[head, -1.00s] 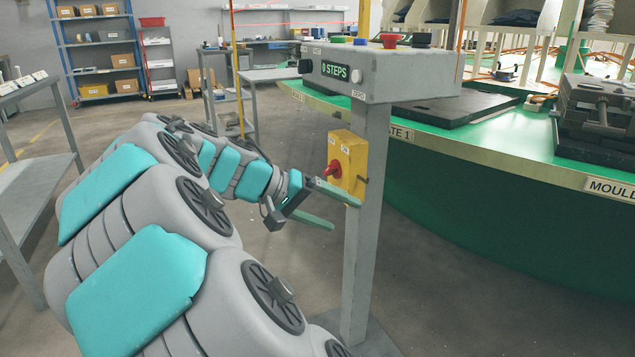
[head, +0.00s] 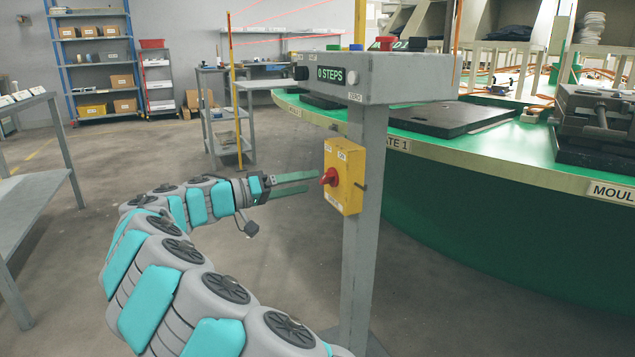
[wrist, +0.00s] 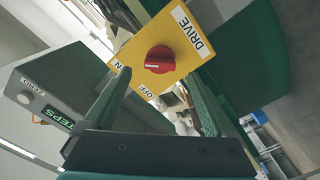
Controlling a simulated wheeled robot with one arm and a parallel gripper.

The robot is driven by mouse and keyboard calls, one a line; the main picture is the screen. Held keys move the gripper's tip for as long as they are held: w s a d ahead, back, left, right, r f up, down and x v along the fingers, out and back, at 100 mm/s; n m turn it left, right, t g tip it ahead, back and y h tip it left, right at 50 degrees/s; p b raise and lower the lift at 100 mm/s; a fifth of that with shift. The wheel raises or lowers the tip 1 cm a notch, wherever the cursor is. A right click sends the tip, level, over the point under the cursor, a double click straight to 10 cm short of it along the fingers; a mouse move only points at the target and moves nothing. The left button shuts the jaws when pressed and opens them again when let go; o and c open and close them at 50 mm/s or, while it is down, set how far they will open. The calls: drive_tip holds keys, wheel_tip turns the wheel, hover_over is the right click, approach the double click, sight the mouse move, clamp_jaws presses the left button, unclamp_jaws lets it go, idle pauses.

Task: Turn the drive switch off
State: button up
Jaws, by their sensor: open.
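The drive switch is a yellow box (head: 350,180) on a grey post, with a red rotary knob (head: 329,177) facing left. In the wrist view the knob (wrist: 159,59) carries a white mark lying toward the partly hidden ON label; the OFF label (wrist: 147,92) is below it. My gripper (head: 308,183) is open and empty, just left of the knob and pointing at it, with a small gap. In the wrist view the knob shows between and beyond the two fingers, apart from them.
A grey control box (head: 385,78) reading "0 STEPS" tops the post (head: 362,250). The green carousel table (head: 470,160) stands behind and right. A grey bench (head: 35,185) is at the left. The floor left of the post is clear.

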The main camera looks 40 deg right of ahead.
sight(323, 179)
drive_tip(key=x, duration=0.4)
drive_tip(key=shift+c, duration=0.2)
drive_tip(key=c, duration=1.3)
drive_tip(key=shift+c, duration=0.2)
